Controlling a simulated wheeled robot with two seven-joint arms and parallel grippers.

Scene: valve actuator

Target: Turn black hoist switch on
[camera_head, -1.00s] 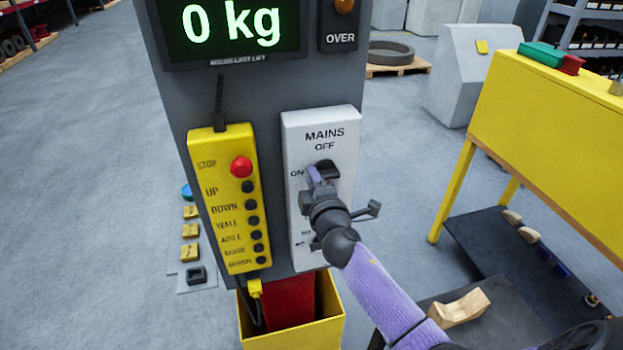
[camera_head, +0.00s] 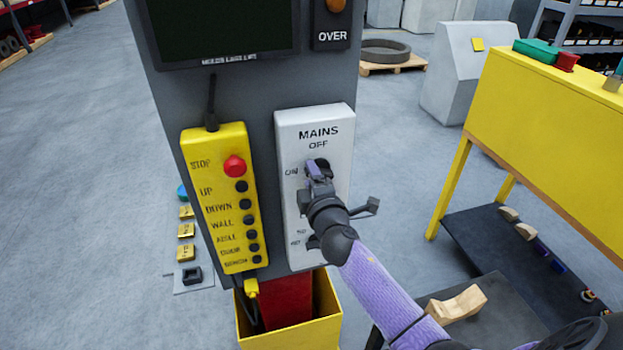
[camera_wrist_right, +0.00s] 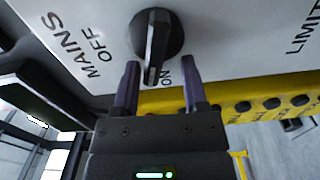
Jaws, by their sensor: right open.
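A black rotary switch knob sits on the white panel (camera_head: 290,140) marked MAINS, OFF and ON. The right wrist view shows the knob (camera_wrist_right: 156,38) clearly, with its ridged handle pointing down toward the ON label. In the head view the knob (camera_head: 322,163) is mostly hidden behind my right gripper (camera_head: 318,178). In the wrist view the right gripper (camera_wrist_right: 160,75) is open, its two purple fingers apart with the handle's lower tip between them. I cannot tell whether they touch it. My left gripper is not in view.
A yellow pendant box (camera_head: 222,200) with a red stop button and several black buttons hangs just left of the white panel. A dark display (camera_head: 225,35) is above. A yellow bin (camera_head: 290,335) stands below, and a yellow bench (camera_head: 560,130) is at right.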

